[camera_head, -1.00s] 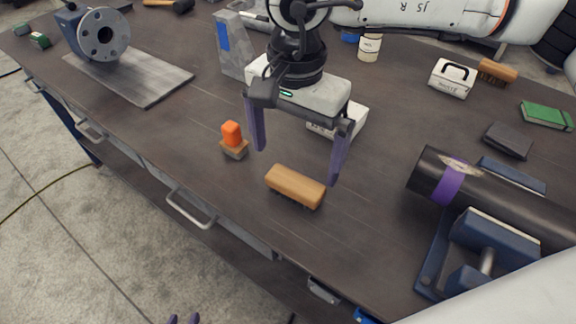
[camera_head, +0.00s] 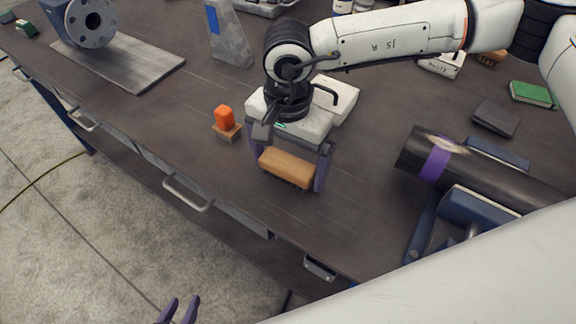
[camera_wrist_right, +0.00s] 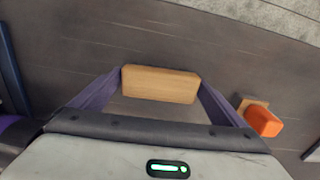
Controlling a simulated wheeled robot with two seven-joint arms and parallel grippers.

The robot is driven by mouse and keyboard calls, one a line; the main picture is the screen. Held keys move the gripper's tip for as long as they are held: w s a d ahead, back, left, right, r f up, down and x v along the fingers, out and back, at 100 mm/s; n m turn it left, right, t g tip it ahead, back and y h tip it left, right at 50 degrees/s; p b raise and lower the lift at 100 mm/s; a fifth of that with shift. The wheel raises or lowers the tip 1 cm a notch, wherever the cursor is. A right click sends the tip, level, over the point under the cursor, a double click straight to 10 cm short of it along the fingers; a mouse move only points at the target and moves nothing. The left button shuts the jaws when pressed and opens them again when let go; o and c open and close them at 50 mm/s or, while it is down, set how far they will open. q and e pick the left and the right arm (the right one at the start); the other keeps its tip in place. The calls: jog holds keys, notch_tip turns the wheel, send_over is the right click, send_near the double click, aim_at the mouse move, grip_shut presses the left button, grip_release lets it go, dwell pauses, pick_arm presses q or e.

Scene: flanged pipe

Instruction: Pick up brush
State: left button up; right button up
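The brush (camera_head: 287,167), a tan wooden block with dark bristles below, is on the table near its front edge. My right gripper (camera_head: 288,170) is above and around it, with one purple finger at each end. In the right wrist view the brush (camera_wrist_right: 160,84) spans the gap between the fingers (camera_wrist_right: 160,88), and both fingers appear to touch its ends. It shows no clear lift off the table. My left gripper (camera_head: 178,312) shows only its purple fingertips at the bottom edge, apart and empty, off the table's front side.
An orange-topped block (camera_head: 225,119) stands close left of the brush. A white box (camera_head: 333,101) is behind my right gripper. A dark pipe with a purple band (camera_head: 436,162) rests on a blue stand at the right. A flanged part (camera_head: 92,22) is far left.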

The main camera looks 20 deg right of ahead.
aim_at(288, 163)
jog(key=c, duration=0.7)
pick_arm(q)
jog(key=shift+s+f, duration=0.25)
jog(key=shift+s, duration=0.05)
pick_arm(e)
jog(key=shift+c, duration=0.2)
jog(key=shift+r, duration=0.1)
pick_arm(q)
jog(key=shift+f+b, duration=0.6)
pick_arm(e)
notch_tip(288, 163, up, 10)
jog(key=shift+f, duration=0.1)
